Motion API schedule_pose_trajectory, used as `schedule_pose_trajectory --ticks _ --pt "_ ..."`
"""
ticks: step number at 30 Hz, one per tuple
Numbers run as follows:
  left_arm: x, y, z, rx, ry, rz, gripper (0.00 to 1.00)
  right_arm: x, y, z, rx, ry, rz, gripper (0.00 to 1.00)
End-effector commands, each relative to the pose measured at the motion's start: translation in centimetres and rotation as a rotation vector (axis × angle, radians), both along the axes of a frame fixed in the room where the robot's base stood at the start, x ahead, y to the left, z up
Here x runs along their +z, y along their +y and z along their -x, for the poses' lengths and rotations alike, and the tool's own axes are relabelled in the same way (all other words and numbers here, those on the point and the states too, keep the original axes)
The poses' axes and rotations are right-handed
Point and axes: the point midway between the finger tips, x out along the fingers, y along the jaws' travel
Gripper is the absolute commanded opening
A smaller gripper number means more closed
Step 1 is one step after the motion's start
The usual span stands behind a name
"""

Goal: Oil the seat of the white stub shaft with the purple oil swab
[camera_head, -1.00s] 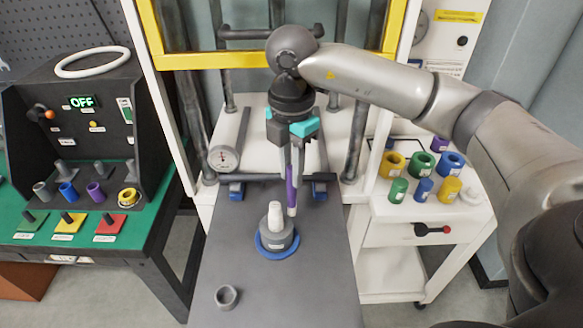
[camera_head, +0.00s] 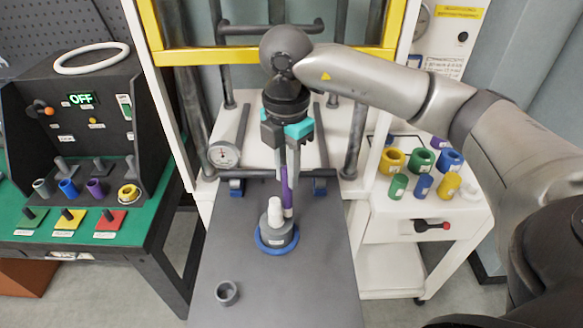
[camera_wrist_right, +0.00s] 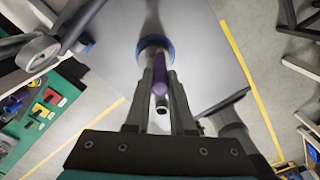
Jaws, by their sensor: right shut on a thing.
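The white stub shaft (camera_head: 274,214) stands upright on a grey round housing (camera_head: 278,236) with a blue ring (camera_head: 273,249) at its base, on the grey table. My right gripper (camera_head: 289,172) points down, shut on the purple oil swab (camera_head: 286,193). The swab hangs upright, its pale tip just right of the shaft and close to the housing's top; I cannot tell whether it touches. In the right wrist view the swab (camera_wrist_right: 159,75) shows between the fingers and hides most of the shaft. My left gripper is not in view.
A small grey cup (camera_head: 227,293) stands at the table's front left. A white cart (camera_head: 385,209) with coloured rings is to the right. A green bench (camera_head: 150,225) with a control box is to the left. A dial gauge (camera_head: 223,154) stands behind.

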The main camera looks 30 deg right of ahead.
Motion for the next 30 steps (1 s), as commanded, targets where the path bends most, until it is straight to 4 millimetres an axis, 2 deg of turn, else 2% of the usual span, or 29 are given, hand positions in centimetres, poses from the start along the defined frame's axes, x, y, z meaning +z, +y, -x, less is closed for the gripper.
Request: schedule_pose_trajectory --ticks 10,30 --pt "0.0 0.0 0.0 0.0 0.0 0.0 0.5 0.0 0.0 -0.1 -0.001 0.001 0.0 0.0" --pt "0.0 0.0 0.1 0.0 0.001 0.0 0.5 0.0 0.5 -2.0 0.0 0.0 0.0 0.0"
